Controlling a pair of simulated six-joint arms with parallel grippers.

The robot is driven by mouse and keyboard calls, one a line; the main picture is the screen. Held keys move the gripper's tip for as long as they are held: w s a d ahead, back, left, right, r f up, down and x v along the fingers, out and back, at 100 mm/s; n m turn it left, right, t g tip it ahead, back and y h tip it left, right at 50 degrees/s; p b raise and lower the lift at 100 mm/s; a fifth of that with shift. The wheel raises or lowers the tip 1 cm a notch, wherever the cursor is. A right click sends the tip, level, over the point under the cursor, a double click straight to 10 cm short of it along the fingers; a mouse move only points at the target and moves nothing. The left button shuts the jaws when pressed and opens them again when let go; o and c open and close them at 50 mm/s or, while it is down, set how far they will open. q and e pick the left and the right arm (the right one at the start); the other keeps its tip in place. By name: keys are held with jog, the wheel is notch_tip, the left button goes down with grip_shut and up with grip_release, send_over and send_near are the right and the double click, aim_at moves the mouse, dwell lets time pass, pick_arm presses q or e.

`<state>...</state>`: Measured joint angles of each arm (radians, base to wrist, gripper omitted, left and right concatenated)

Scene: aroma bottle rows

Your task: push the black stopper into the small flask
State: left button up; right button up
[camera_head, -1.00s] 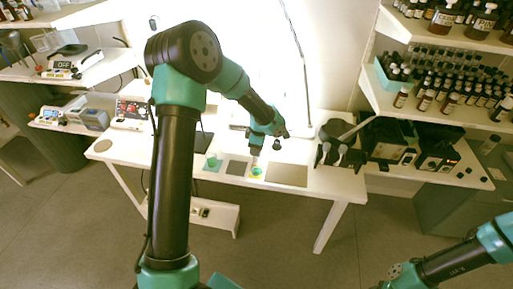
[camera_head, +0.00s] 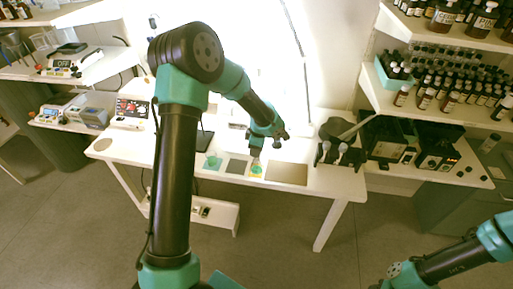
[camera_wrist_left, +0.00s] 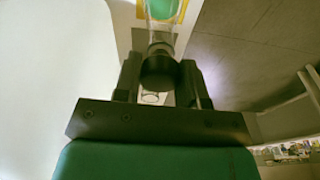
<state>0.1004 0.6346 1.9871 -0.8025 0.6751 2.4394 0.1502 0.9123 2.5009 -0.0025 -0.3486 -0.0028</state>
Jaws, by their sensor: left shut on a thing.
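My left gripper (camera_wrist_left: 161,66) is shut on the black stopper (camera_wrist_left: 160,75), which sits between its two dark fingers in the left wrist view. A clear glass piece, apparently the small flask (camera_wrist_left: 161,24), is just beyond the stopper, in line with it. I cannot tell how deep the stopper sits in its mouth. A green round piece (camera_wrist_left: 162,7) on a yellow pad shows behind the glass. In the head view my left gripper (camera_head: 256,155) is over the green piece (camera_head: 256,170) on the white table. The stopper is too small to make out there. My right gripper is out of view.
The white table (camera_head: 325,183) also carries a second green piece (camera_head: 212,162) to the left and a flat grey-brown plate (camera_head: 287,174) to the right. A black holder (camera_head: 330,150) stands further right. Bottle shelves (camera_head: 430,110) fill the right side.

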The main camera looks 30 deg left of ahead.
pick_arm(q)
jog(key=shift+f, duration=0.75)
jog(key=o, duration=1)
jog(key=r, duration=0.5)
jog(key=d+r, duration=0.1)
jog(key=r, duration=0.5)
jog(key=d+r, duration=0.1)
jog(key=r, duration=0.5)
jog(key=shift+w+r, duration=0.15)
jog(key=shift+w, duration=0.15)
